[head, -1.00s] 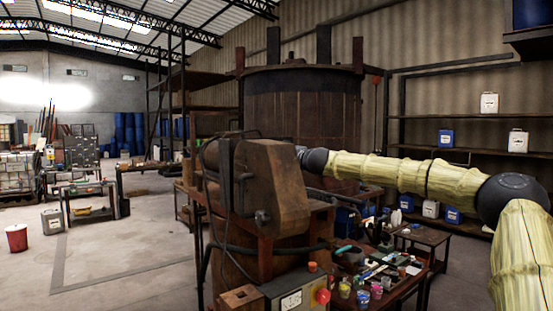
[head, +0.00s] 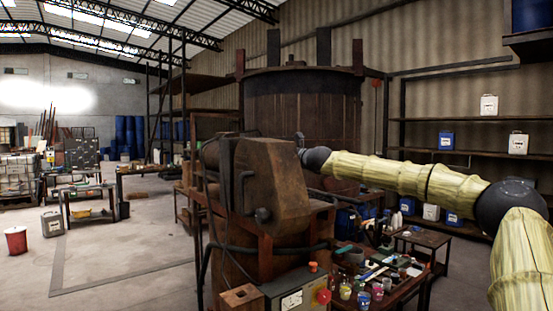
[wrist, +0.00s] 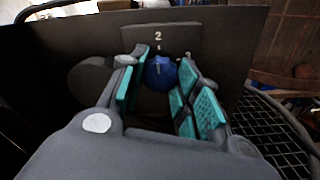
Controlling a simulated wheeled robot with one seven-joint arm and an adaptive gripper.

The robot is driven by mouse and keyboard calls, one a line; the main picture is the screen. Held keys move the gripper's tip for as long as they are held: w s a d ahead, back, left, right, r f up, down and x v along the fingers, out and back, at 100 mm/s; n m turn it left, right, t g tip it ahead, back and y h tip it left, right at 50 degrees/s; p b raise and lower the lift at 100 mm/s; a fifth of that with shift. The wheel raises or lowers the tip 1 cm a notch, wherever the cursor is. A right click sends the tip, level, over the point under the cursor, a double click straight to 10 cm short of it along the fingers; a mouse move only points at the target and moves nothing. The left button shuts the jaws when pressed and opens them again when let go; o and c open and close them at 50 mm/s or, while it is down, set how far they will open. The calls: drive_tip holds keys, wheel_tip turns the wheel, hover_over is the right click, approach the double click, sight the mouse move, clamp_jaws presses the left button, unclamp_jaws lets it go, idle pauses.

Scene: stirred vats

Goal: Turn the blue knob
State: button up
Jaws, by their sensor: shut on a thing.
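A pale line shows on the knob's face, pointing roughly up. In the head view my yellow-sleeved arm reaches left behind the brown machine, which hides the gripper and the knob.
The brown machine (head: 265,185) stands in front of a large dark vat (head: 305,105). A bench with paint pots and tools (head: 385,275) is at the lower right. A wire mesh (wrist: 265,125) is right of the gripper in the wrist view. Open floor (head: 130,240) lies at left.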

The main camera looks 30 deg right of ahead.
drive_tip(key=shift+d+m, duration=0.1)
drive_tip(key=shift+m, duration=0.5)
drive_tip(key=o, duration=1.1)
drive_tip(key=shift+s+d, duration=0.1)
drive_tip(key=shift+d, duration=0.05)
drive_tip(key=shift+c, duration=0.2)
drive_tip(key=s+d, duration=0.1)
drive_tip(key=s, duration=1.1)
